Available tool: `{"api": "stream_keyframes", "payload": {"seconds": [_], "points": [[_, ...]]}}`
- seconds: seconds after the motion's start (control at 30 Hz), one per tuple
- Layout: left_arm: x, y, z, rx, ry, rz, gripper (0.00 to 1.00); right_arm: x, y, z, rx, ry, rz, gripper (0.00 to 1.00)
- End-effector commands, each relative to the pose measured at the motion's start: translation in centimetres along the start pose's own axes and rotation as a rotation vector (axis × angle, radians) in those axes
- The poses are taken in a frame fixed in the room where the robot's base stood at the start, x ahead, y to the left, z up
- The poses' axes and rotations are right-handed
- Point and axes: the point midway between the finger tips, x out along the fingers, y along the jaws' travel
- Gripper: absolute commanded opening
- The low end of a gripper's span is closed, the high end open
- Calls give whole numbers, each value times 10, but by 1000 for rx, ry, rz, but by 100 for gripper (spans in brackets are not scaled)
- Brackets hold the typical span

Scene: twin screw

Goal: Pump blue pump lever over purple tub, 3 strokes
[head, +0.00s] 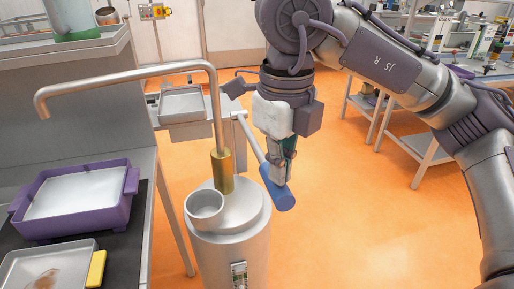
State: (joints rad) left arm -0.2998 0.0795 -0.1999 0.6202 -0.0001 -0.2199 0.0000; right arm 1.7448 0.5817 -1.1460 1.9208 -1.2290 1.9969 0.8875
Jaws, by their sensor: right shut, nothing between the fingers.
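The pump lever (277,188) has a blue grip at the end of a light rod and slopes down to the right beside the pump. The pump (228,235) is a grey cylinder with a brass collar and a long bent spout (130,78) reaching left. The purple tub (77,201) sits on the bench at left, with a pale inside, below and a little right of the spout's end. My right gripper (278,179) points down at the blue grip and overlaps it in the picture. Its fingers look shut with nothing between them; contact is unclear. My left gripper is not in view.
A metal tray (50,264) with a yellow block (96,268) lies in front of the tub. A small metal cup (205,208) is on the pump top. Another tray (184,103) stands behind. Orange floor is open to the right.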

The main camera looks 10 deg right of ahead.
Motion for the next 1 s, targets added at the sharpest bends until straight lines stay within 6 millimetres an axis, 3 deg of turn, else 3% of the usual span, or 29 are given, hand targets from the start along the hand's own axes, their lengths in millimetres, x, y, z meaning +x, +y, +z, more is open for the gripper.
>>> {"api": "stream_keyframes", "payload": {"seconds": [1.0], "points": [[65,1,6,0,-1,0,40,75,0,0,0,0,0,0]]}}
